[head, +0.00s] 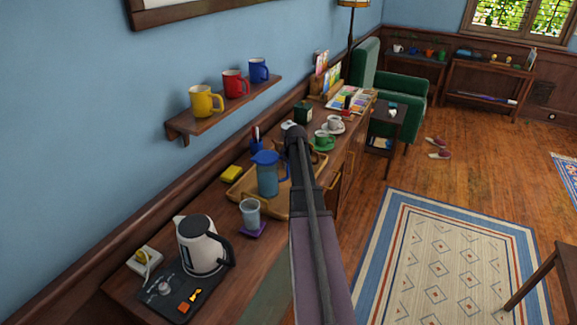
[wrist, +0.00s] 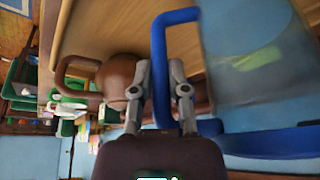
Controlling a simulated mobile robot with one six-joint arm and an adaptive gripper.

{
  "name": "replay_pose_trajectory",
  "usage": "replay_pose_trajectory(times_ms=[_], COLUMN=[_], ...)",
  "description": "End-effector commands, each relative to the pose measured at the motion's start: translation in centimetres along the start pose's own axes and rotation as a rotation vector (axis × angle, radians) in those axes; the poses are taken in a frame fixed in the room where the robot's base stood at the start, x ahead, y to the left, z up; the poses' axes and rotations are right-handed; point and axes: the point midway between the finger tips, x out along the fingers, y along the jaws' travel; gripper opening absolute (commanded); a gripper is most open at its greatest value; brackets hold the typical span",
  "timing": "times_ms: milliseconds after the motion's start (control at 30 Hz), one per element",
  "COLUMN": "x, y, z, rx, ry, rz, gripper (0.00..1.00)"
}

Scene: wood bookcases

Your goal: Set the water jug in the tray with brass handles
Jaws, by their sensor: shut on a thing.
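The water jug (head: 268,178), translucent blue with a blue lid and handle, looks upright over the left part of the light wooden tray (head: 240,194) in the head view. I cannot tell if its base touches the tray. In the wrist view, my gripper (wrist: 160,70) is shut on the jug's blue handle (wrist: 170,18), with the clear body (wrist: 250,60) to the right. In the head view my arm hides the gripper and part of the tray. A brown rounded vessel with a loop handle (wrist: 120,78) is close beside my left finger.
A glass on a purple coaster (head: 250,212) and a kettle (head: 200,245) stand in front of the tray. A yellow sponge-like block (head: 231,173) lies left of it. Green cup (head: 322,139) and white cup (head: 334,122) stand beyond. A mug shelf (head: 225,108) hangs above.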

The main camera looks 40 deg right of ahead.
Motion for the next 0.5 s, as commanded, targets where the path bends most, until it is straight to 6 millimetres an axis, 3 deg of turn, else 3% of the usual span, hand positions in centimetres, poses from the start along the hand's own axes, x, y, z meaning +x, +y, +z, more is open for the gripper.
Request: replay_pose_trajectory(times_ms=[33,67,133,167,500], x=[0.21,0.11,0.09,0.09,0.08], y=[-0.01,0.00,0.00,-0.01,-0.02], z=[0.07,0.05,0.03,0.03,0.03], rx=[0.001,0.000,0.000,0.000,0.000], ry=[0.001,0.000,0.000,0.000,0.000], rz=[-0.001,0.000,0.000,0.000,0.000], gripper=[0.00,0.29,0.50,0.55,0.55])
